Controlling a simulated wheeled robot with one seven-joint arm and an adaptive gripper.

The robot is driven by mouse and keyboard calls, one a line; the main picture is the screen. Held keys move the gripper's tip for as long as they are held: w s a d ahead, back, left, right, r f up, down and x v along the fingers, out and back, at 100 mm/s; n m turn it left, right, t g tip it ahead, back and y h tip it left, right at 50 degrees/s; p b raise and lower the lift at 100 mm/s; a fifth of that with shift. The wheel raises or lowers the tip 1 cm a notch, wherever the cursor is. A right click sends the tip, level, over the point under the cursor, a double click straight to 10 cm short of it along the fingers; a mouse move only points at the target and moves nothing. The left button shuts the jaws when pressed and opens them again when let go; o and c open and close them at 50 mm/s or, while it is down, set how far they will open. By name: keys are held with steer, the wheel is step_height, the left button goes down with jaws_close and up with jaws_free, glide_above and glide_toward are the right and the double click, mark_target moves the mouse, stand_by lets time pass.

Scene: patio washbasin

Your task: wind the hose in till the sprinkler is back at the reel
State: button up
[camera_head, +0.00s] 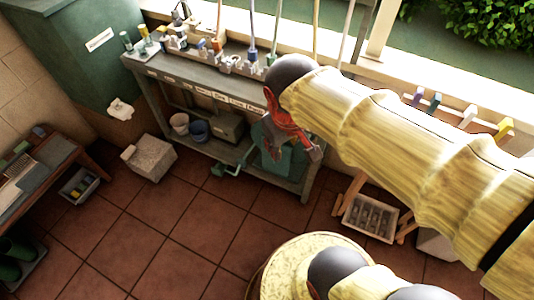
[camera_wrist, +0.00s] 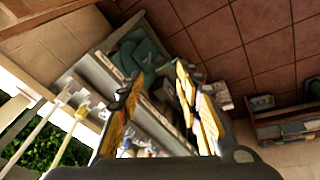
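A teal-green boxy thing (camera_head: 283,163), which looks like the hose reel, stands under the right end of the grey bench, partly hidden behind my gripper (camera_head: 292,148). In the wrist view a dark green rounded form (camera_wrist: 140,50), likely the same reel, lies beyond the fingertips.
The grey bench (camera_head: 222,100) carries bottles and small items. A grey stone block (camera_head: 152,158) and a crate (camera_head: 371,217) stand on the tiles. A round pale-topped thing (camera_head: 300,258) is at the front. The tiled floor (camera_head: 190,225) at centre left is clear.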

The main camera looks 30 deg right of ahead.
steer(key=w+d+f+n+g+h+b, duration=0.1)
steer(key=w+d+f+n+g+h, duration=0.25)
steer(key=w+f, duration=0.35)
steer(key=w+d+f+n+g+h, duration=0.2)
steer(key=w+d+f, duration=0.3)
steer(key=w+f, duration=0.15)
steer(key=n+t+h+b, duration=0.2)
steer(key=n+t+h, duration=0.3)
steer(key=n+h, duration=0.6)
glide_above(270, 156)
steer(key=s, duration=0.6)
step_height(270, 156, down, 31)
steer(key=n+y, duration=0.2)
steer(key=w+a+f+n+t+y+b, duration=0.15)
steer(key=f+n+t, duration=0.25)
steer(key=f, duration=0.5)
steer(key=w+a+f+n+t+y, duration=0.1)
steer(key=a+f+n+t, duration=0.3)
steer(key=f, duration=0.5)
steer(key=shift+n, duration=0.45)
steer(key=x, duration=0.2)
steer(key=b+x, duration=0.1)
steer(key=x, duration=0.2)
steer(key=b+x, duration=0.1)
steer(key=x, duration=0.1)
steer(key=shift+w+d+r, duration=0.1)
steer(key=shift+d+r, duration=0.25)
steer(key=shift+d, duration=0.1)
jaws_close()
